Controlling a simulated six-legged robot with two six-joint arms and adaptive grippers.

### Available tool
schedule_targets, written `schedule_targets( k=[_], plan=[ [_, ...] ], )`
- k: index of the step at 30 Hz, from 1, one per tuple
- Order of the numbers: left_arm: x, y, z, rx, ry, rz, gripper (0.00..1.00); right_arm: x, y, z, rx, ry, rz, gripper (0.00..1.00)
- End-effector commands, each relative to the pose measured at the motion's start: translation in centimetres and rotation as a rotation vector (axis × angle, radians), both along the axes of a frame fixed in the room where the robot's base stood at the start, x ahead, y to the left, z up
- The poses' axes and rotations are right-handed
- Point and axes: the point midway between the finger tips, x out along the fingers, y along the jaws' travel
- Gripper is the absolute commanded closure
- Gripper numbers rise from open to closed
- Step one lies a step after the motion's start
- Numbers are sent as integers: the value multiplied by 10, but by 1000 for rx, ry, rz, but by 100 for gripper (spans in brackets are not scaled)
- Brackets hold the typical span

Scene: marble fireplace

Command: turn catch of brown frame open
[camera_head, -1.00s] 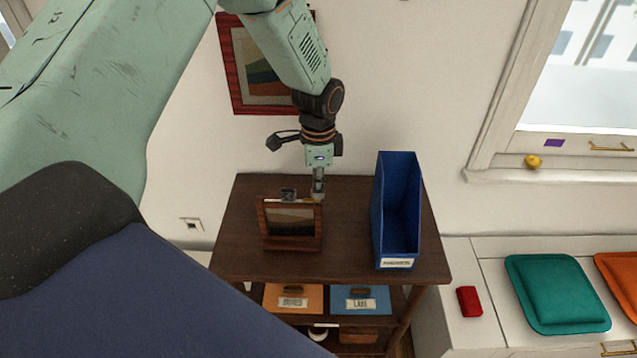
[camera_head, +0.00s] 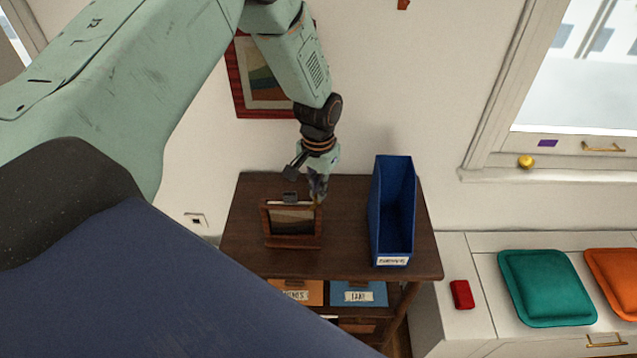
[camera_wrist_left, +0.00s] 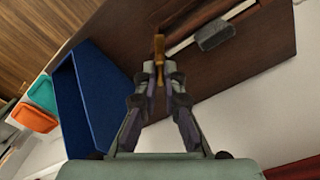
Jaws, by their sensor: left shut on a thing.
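The brown frame (camera_head: 291,240) stands upright on the dark wooden shelf unit, with a picture in its front. My left gripper (camera_head: 318,196) is at the frame's top right corner. In the left wrist view the gripper (camera_wrist_left: 159,72) is shut on a small brass-coloured catch (camera_wrist_left: 159,50) at the frame's edge. A small dark block (camera_wrist_left: 214,35) is at the back of the frame, and it also shows above the frame in the head view (camera_head: 290,197). My right gripper is not in view.
A blue magazine holder (camera_head: 393,225) stands right of the frame on the shelf top (camera_head: 345,250). Labelled orange and blue boxes sit on the shelf below. A bench with a red box (camera_head: 461,294) and cushions is at the right. A red-framed picture hangs behind.

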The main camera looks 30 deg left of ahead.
Motion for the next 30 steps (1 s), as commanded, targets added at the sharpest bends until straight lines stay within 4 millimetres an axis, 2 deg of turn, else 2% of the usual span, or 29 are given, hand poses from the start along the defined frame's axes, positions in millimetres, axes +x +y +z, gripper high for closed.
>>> schedule_targets(
  k=[6,15,30],
  plan=[
    [-1,0,1,0,4,202,100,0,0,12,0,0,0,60],
    [-1,1,0,0,2,437,100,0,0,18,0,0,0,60],
    [-1,1,0,0,1,611,100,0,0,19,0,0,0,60]
  ],
)
